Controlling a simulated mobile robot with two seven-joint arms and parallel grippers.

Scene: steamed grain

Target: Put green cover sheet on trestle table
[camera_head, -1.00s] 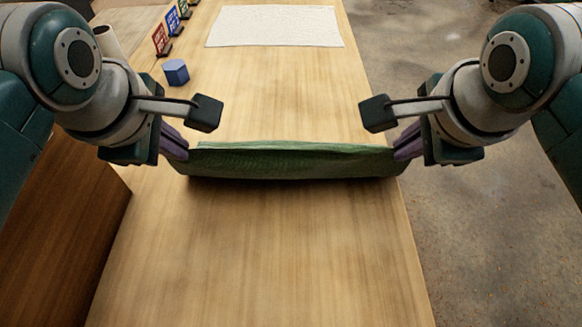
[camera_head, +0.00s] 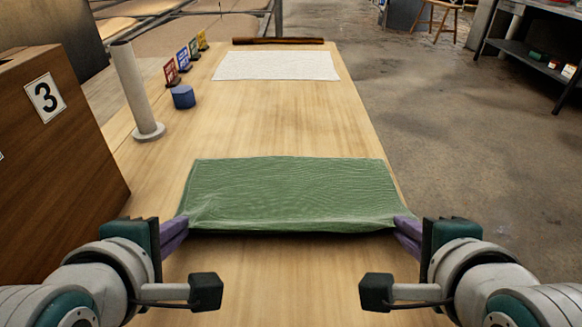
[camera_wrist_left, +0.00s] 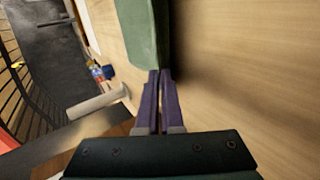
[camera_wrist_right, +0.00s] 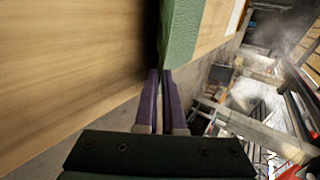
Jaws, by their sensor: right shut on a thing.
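The green cover sheet (camera_head: 290,190) stretches between my two grippers over the trestle table (camera_head: 275,125). Its near edge is raised above the tabletop with a dark shadow beneath. I cannot tell how much of its far part touches the table. My left gripper (camera_head: 186,222) is shut on its near left corner; in the left wrist view the fingers (camera_wrist_left: 158,72) meet at the green cloth (camera_wrist_left: 143,28). My right gripper (camera_head: 397,220) is shut on its near right corner; the right wrist view shows the fingers (camera_wrist_right: 160,72) on the cloth (camera_wrist_right: 182,28).
A white sheet (camera_head: 277,66) lies flat at the table's far end, with a dark rod (camera_head: 278,41) beyond. A blue block (camera_head: 183,97), several coloured cards (camera_head: 183,60) and a grey post (camera_head: 131,90) stand along the left edge. A wooden cabinet marked 3 (camera_head: 50,150) is left. The table's middle is clear.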

